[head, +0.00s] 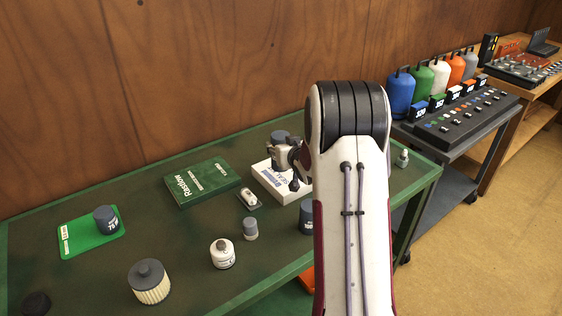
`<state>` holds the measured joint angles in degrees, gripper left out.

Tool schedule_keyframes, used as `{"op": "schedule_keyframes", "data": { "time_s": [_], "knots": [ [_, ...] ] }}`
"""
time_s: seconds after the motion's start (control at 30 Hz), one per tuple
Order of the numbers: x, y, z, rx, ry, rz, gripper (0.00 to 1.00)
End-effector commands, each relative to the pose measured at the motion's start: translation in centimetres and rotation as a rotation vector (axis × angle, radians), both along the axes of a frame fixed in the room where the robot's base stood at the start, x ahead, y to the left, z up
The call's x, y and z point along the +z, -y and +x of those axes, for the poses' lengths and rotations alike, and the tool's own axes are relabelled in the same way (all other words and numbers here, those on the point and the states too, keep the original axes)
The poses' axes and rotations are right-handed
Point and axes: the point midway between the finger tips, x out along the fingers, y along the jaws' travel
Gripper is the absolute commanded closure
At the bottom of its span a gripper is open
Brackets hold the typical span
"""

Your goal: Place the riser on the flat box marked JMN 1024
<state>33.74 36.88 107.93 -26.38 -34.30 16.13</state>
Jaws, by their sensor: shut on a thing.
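A white flat box (268,185) with blue lettering lies at the back right of the green table, partly behind my arm. Its marking is too small to read as JMN 1024. My gripper (287,158) is over this box, shut on what looks like the riser, a dark grey cylinder (280,136) that shows just above and behind the fingers. The fingers and my arm hide much of the grip. I cannot tell whether the riser touches the box.
A green box (202,183), a small clear-packed item (249,197), a grey-capped jar (250,229), a white canister (222,254) and a ribbed filter (149,281) stand nearby. A dark cylinder (106,219) sits on a green mat (78,241). Another (306,217) is beside my arm.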

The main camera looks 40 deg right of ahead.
Motion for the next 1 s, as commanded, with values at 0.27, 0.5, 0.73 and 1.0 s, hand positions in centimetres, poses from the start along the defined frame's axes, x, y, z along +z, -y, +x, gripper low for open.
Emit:
{"op": "schedule_keyframes", "data": {
  "time_s": [0.27, 0.5, 0.73, 1.0],
  "knots": [
    [-1.7, 0.0, 0.1, 0.000, 0.004, -0.002, 0.92],
    [-1.7, 0.0, 0.1, 0.000, 0.004, -0.002, 0.92],
    [-2.8, 0.0, 0.0, 0.000, 0.001, 0.000, 0.92],
    [-5.2, 0.0, 0.0, 0.000, 0.003, -0.002, 0.92]
  ]
}}
